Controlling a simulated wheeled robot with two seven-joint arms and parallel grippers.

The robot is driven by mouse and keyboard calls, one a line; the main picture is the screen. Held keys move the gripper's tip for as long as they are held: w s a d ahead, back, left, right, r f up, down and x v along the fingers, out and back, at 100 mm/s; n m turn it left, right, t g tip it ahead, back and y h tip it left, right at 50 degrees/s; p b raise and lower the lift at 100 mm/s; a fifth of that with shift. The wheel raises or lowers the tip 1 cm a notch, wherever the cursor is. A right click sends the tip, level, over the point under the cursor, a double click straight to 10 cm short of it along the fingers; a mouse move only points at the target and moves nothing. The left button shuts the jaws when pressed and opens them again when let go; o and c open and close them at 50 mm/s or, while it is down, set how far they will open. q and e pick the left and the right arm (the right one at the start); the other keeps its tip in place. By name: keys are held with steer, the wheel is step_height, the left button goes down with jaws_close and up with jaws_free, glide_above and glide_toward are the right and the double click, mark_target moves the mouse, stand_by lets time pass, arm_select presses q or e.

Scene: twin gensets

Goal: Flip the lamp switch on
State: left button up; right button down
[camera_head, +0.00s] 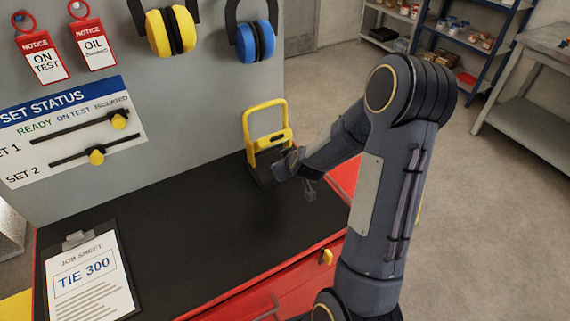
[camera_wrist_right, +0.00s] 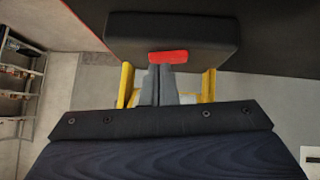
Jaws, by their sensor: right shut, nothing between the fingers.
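The lamp (camera_head: 267,134) stands at the back right of the black bench top, with a yellow frame and a dark body. My right arm reaches it from the right and hides part of it in the head view. In the right wrist view, the lamp's dark body (camera_wrist_right: 172,30) carries a red switch (camera_wrist_right: 168,57) at its near edge. My right gripper (camera_wrist_right: 161,70) is shut and empty, its grey fingertips at the lower edge of the switch. I cannot tell if they touch it. Which way the switch is set is unclear. My left gripper is out of view.
A clipboard (camera_head: 92,285) with a job sheet lies at the bench's front left. A grey panel behind holds notice tags (camera_head: 40,58), yellow ear defenders (camera_head: 171,31), blue ear defenders (camera_head: 255,42) and a status board (camera_head: 70,130). The middle of the bench is clear.

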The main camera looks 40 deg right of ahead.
steer(key=shift+d+f+b, duration=0.1)
steer(key=shift+f+b, duration=0.4)
steer(key=shift+b, duration=0.05)
steer(key=shift+s+r, duration=0.1)
steer(key=shift+r, duration=0.2)
steer(key=shift+f, duration=0.1)
steer(key=shift+p, duration=0.3)
steer(key=shift+a+p, duration=0.45)
steer(key=shift+a, duration=0.45)
